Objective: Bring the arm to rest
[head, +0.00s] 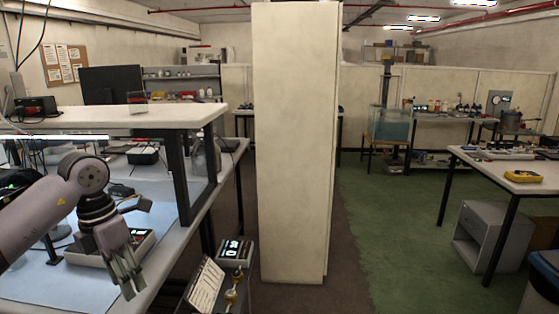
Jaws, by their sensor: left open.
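My left arm (40,215) comes in from the left, above the blue-topped bench. Its gripper (129,279) hangs with the fingers pointing down, open, with nothing seen between them. It is in front of the bench's right-hand part, near its front edge, and partly hides a grey instrument (82,257) behind it. I cannot tell the exact gap between the fingers and the bench. My right gripper is not in view. No sealed cylinder can be made out for certain.
The bench has a raised white shelf (120,117) on a dark post (177,180). A small device with a lit display (236,250), a paper card (206,286) and brass fittings (232,296) are at bottom centre. A tall pale pillar (295,140) stands mid-view. Green floor (400,240) to its right is open.

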